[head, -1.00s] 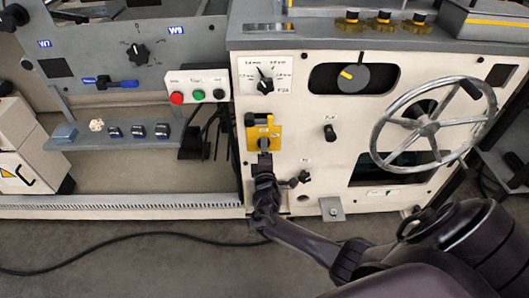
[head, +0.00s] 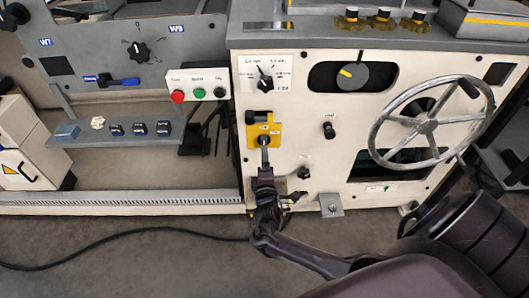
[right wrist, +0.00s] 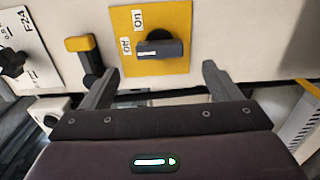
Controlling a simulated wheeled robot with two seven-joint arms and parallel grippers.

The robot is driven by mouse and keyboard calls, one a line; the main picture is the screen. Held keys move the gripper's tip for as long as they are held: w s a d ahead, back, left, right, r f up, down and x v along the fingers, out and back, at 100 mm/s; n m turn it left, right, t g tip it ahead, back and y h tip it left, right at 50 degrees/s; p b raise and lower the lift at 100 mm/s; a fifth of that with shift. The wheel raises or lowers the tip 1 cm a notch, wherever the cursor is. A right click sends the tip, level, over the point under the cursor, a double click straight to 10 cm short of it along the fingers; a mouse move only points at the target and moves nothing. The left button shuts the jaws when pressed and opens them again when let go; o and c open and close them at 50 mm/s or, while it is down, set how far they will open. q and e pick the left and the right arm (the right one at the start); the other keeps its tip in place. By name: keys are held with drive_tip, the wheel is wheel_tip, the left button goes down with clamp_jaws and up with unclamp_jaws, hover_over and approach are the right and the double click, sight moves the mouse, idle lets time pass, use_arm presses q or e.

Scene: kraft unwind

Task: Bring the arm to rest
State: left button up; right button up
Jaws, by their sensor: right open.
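My right arm comes in from the lower right in the head view. My right gripper (head: 264,160) is in front of the white machine panel, just below a yellow switch plate (head: 275,131). In the right wrist view the gripper (right wrist: 159,70) is open, with its two fingers apart and nothing between them. The yellow plate (right wrist: 170,18) there carries a dark rotary knob (right wrist: 165,50). The knob's white mark is at its left end, beside the "Off" label. The fingers appear clear of the knob. My left gripper is not in view.
A large handwheel (head: 432,122) stands out at the right of the panel. A black dial (head: 352,75), a small black knob (head: 329,130) and a button box (head: 198,86) are nearby. A cable (head: 120,236) lies on the open floor.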

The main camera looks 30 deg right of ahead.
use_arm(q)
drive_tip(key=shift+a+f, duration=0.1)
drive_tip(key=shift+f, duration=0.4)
use_arm(e)
drive_tip(key=shift+v, duration=0.75)
drive_tip(key=s+a+f+m+g+y, duration=0.75)
drive_tip(key=s+a+f+g, duration=0.4)
drive_tip(key=s+f, duration=0.55)
drive_tip(key=s+a+m+g+y, duration=0.2)
drive_tip(key=s+a, duration=0.3)
drive_tip(key=s, duration=0.4)
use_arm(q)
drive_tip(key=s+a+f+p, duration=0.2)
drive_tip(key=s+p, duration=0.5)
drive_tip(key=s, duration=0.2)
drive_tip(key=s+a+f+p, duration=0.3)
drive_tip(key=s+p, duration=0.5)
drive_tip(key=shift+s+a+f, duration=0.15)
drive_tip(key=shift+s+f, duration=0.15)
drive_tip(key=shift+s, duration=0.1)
use_arm(e)
drive_tip(key=s+d+f, duration=0.2)
drive_tip(key=s, duration=0.7)
drive_tip(key=s+d+f, duration=0.3)
drive_tip(key=s, duration=0.6)
drive_tip(key=shift+s+d+f+g, duration=0.25)
drive_tip(key=shift+d+g, duration=0.1)
drive_tip(key=shift+g, duration=0.1)
